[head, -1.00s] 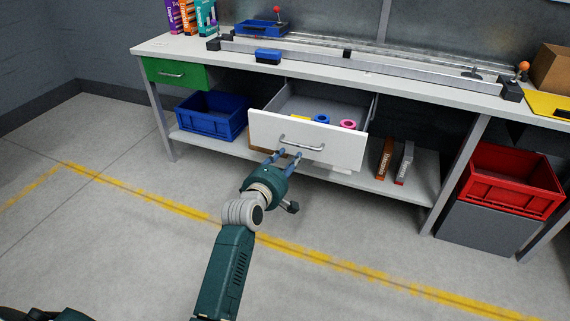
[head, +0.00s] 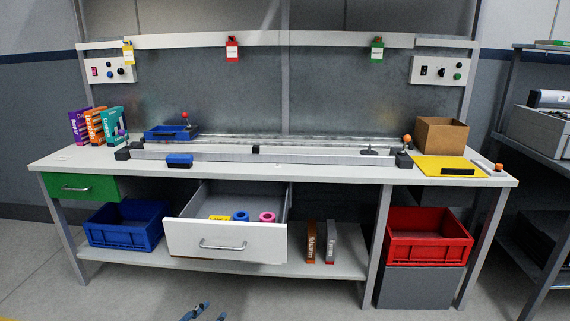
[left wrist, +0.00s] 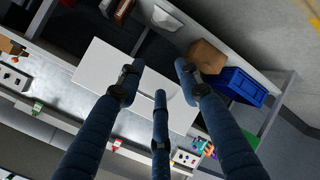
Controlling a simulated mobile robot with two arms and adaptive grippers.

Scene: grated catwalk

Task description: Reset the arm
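My left gripper (head: 203,312) shows only its blue fingertips at the bottom edge of the head view. In the left wrist view its fingers (left wrist: 160,85) are spread, with nothing held between them. The white drawer (head: 225,243) under the workbench is pulled out, and its handle (head: 222,246) is free, apart from the fingertips. A yellow item (head: 219,218), a blue ring (head: 240,216) and a pink ring (head: 267,217) lie in it. The rest of my left arm is out of the head view. My right gripper is not in view.
The workbench (head: 330,174) spans the view. Under it are a blue crate (head: 125,235), two upright books (head: 320,242) and a red crate (head: 428,250) on a grey box. A shelving rack (head: 540,140) stands at the right. The floor in front looks clear.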

